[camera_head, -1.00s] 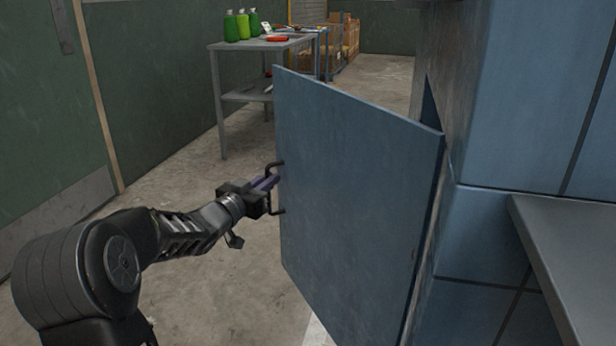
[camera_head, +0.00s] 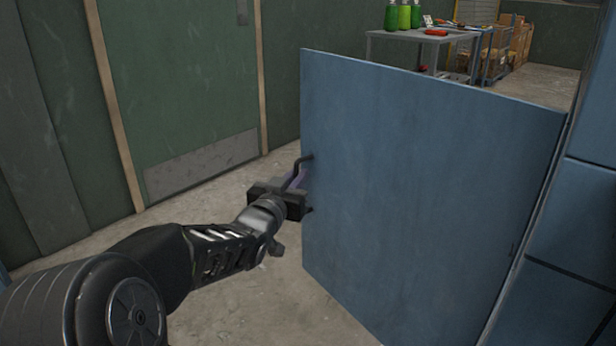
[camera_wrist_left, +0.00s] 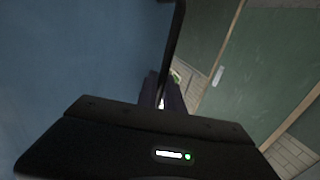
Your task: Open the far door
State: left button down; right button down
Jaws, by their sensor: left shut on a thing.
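The blue door (camera_head: 420,190) stands swung out, its free edge at the left and its hinge side at the right by the blue cabinet (camera_head: 572,250). My right gripper is not in view.
A green wall door (camera_head: 180,80) with a metal kick plate is at the left. A grey table (camera_head: 400,42) with green bottles (camera_head: 403,15) stands behind the blue door. Bare concrete floor (camera_head: 235,290) lies below the left arm.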

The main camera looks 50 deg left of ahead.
pick_arm(q)
jog(key=c, duration=1.8)
grip_release()
jog(key=shift+o, duration=0.2)
jog(key=p+v, duration=0.2)
jog(key=v, duration=0.5)
jog(key=shift+s+d, duration=0.2)
jog(key=shift+s, duration=0.15)
